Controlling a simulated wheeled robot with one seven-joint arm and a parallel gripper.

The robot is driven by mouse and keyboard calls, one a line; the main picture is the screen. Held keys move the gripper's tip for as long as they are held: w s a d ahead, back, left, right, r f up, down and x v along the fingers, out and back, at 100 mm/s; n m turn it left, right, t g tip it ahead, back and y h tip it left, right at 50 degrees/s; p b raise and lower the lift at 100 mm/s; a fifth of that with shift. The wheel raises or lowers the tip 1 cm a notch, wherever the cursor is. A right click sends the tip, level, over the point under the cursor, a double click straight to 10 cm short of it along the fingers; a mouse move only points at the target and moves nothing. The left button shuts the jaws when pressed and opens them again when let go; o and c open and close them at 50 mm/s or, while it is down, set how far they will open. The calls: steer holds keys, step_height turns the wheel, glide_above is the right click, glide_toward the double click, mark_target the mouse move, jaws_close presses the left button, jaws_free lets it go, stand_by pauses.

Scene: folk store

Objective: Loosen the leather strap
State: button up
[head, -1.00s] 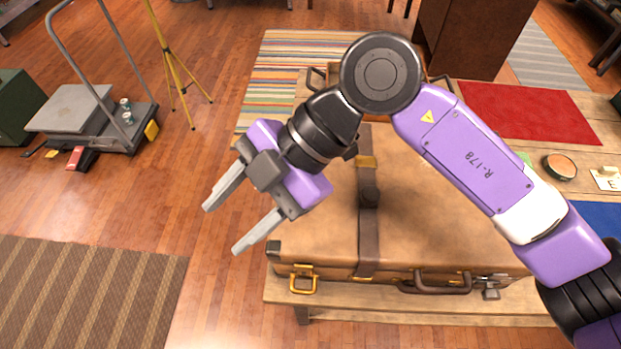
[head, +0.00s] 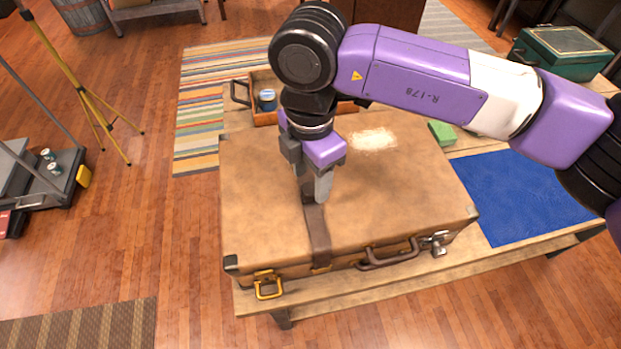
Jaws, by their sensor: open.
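A tan leather suitcase (head: 400,205) lies flat and shut on a wooden bench. A dark brown leather strap (head: 318,235) runs across its lid and down over the front edge. My gripper (head: 322,190) points down over the strap, near the middle of the lid, with its fingers open. It hides the strap's middle and far part, and I cannot tell whether the fingers touch it. On the front of the suitcase are a brass latch (head: 268,288) at left, a brown handle (head: 390,254) and a metal latch (head: 436,243) at right.
The wooden bench (head: 350,290) extends right under a blue cloth (head: 535,195). A green block (head: 442,133) and a green box (head: 560,50) stand behind. A wooden tray (head: 264,90) with a blue-and-white tin is behind the suitcase. A yellow tripod (head: 75,85) stands left.

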steer(key=shift+f, duration=1.1)
jaws_close()
stand_by(0.7)
